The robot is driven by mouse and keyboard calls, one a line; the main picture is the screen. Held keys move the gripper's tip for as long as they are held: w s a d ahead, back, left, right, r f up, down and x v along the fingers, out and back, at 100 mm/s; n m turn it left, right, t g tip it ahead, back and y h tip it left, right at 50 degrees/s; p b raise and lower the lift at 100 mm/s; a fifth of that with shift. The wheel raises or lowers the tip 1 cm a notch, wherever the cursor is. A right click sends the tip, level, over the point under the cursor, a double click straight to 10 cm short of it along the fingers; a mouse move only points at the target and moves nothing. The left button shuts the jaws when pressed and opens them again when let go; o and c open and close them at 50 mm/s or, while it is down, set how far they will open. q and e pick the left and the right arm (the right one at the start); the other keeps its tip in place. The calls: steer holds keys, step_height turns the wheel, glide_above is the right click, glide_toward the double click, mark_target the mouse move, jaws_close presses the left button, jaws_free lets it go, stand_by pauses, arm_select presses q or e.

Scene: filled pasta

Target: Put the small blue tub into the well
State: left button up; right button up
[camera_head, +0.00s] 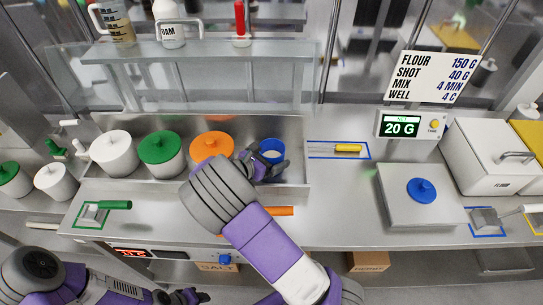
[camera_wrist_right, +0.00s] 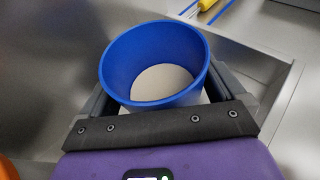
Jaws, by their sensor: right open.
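The small blue tub (camera_head: 271,146) is open-topped, with a pale fill or floor inside, and looks upright. It is at the right end of the long steel well (camera_head: 297,128); whether it rests on the floor there is hidden. My right gripper (camera_head: 266,163) is open around the tub, a finger on each side; contact is unclear. In the right wrist view the tub (camera_wrist_right: 153,62) rises between the dark fingers (camera_wrist_right: 165,105). My left gripper (camera_head: 188,297) is low at the bottom left, away from the tub, its jaws too small to read.
White (camera_head: 113,152), green-lidded (camera_head: 160,152) and orange-lidded (camera_head: 211,147) tubs stand left in the well. A blue lid (camera_head: 421,190) lies on the scale (camera_head: 398,205), whose display (camera_head: 402,127) reads 20 G. A yellow-handled tool (camera_head: 347,148) lies behind right. A shelf (camera_head: 200,50) overhangs the back.

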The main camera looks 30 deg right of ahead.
steer(key=shift+r, duration=0.2)
steer(key=shift+a+r, duration=0.15)
steer(key=shift+a, duration=0.2)
steer(key=p+v, duration=0.2)
steer(key=v, duration=0.9)
steer(key=shift+s+a, duration=0.15)
